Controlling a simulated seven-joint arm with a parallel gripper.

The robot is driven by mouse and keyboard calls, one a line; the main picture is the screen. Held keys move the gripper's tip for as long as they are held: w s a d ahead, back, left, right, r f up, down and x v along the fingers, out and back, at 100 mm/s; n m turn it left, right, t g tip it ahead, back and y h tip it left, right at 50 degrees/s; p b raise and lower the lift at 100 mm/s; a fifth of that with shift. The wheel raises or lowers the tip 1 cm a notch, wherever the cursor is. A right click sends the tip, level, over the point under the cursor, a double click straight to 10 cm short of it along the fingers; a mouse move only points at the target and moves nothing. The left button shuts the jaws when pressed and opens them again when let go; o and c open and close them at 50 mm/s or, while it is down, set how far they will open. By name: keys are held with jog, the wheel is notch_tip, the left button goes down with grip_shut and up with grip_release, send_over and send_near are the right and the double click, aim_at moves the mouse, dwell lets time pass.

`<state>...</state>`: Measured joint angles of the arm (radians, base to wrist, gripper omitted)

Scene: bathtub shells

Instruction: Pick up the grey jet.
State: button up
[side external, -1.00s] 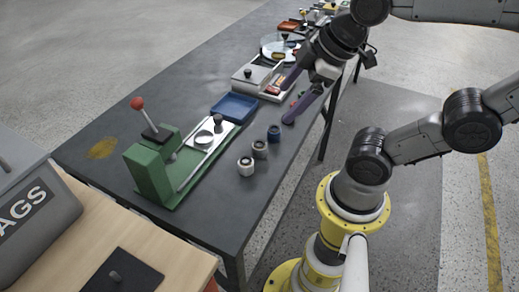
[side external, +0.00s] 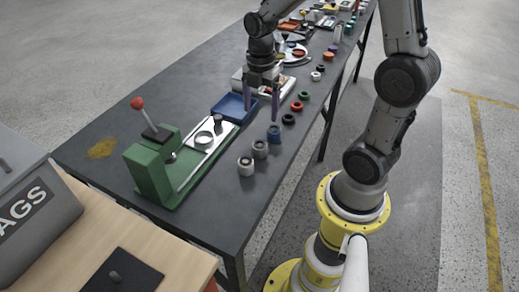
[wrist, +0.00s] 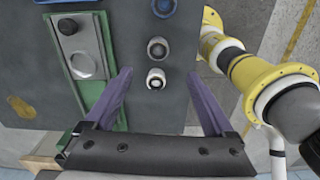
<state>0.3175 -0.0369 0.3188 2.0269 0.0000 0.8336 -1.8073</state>
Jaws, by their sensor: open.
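The grey jet (side external: 260,149) is a short upright cylinder on the dark table, between a white jet (side external: 245,166) and a blue jet (side external: 274,134). In the wrist view the grey jet (wrist: 157,47) lies beyond the fingertips, with the white jet (wrist: 156,79) nearer, between the purple fingers, and the blue jet (wrist: 163,7) at the top edge. My gripper (side external: 261,110) is open and empty, pointing down above the table near the blue tray. It also shows in the wrist view (wrist: 160,73).
A green press (side external: 155,165) with a red-knobbed lever stands left of the jets. The blue tray (side external: 228,113) lies behind them. Several coloured rings (side external: 297,106) line the table's right side farther back. The table is clear in front of the white jet.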

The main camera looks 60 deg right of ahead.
send_over(259, 145)
jog(key=f, duration=0.7)
jog(key=shift+s+f, duration=0.2)
jog(key=shift+s, duration=0.05)
jog(key=shift+w+f, duration=0.15)
jog(key=shift+f, duration=1.15)
jog(key=shift+w+f, duration=0.1)
jog(key=shift+f, duration=1.2)
grip_shut()
jog(key=shift+r, duration=0.1)
